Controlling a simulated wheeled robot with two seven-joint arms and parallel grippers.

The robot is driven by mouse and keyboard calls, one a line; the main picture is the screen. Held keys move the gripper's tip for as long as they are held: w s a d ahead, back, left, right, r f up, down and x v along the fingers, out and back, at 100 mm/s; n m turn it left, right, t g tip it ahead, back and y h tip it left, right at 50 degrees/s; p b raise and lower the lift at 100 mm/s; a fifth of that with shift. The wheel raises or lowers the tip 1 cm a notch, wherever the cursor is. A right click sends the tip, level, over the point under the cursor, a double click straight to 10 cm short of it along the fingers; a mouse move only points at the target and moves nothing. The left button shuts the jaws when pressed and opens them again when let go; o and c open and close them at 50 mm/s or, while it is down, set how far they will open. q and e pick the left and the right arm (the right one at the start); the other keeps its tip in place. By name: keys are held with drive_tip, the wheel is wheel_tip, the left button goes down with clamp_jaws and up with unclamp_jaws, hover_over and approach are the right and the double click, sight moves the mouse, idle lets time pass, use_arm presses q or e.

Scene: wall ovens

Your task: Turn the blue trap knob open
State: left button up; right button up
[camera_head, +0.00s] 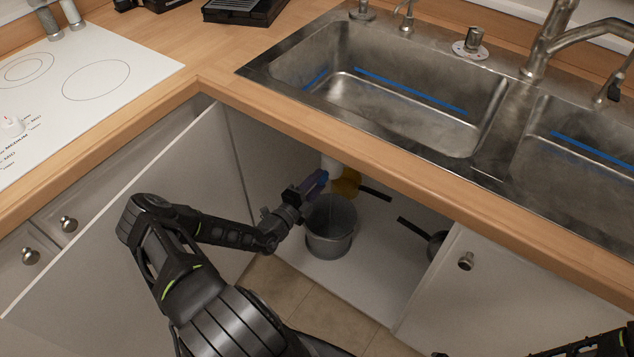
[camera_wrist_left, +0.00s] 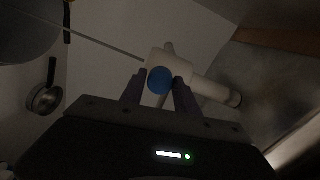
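The blue trap knob (camera_wrist_left: 160,80) is on a white pipe fitting (camera_wrist_left: 196,84) and shows best in the left wrist view. My left gripper (camera_wrist_left: 160,82) has one purple finger on each side of the knob. Whether the fingers press on it or leave a small gap, I cannot tell. In the head view, my left gripper (camera_head: 318,182) reaches into the open cabinet under the sink, above a grey bucket. A white pipe (camera_head: 331,165) comes down there, and the knob is not clearly seen. My right gripper is not in view; only part of that arm shows at the lower right.
The grey bucket (camera_head: 331,236) stands on the cabinet floor (camera_head: 376,251). A dark pan (camera_head: 436,245) lies to its right and a yellow-brown thing (camera_head: 346,187) sits behind. The open cabinet door (camera_head: 190,205) is left of my forearm. The countertop edge (camera_head: 330,142) overhangs above.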

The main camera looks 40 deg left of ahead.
use_arm(q)
drive_tip(key=o, duration=0.4)
drive_tip(key=shift+c, duration=0.2)
drive_tip(key=shift+s, duration=0.1)
drive_tip(key=s, duration=0.7)
drive_tip(key=shift+s+r, duration=0.15)
drive_tip(key=shift+s, duration=0.15)
drive_tip(key=shift+d, duration=0.1)
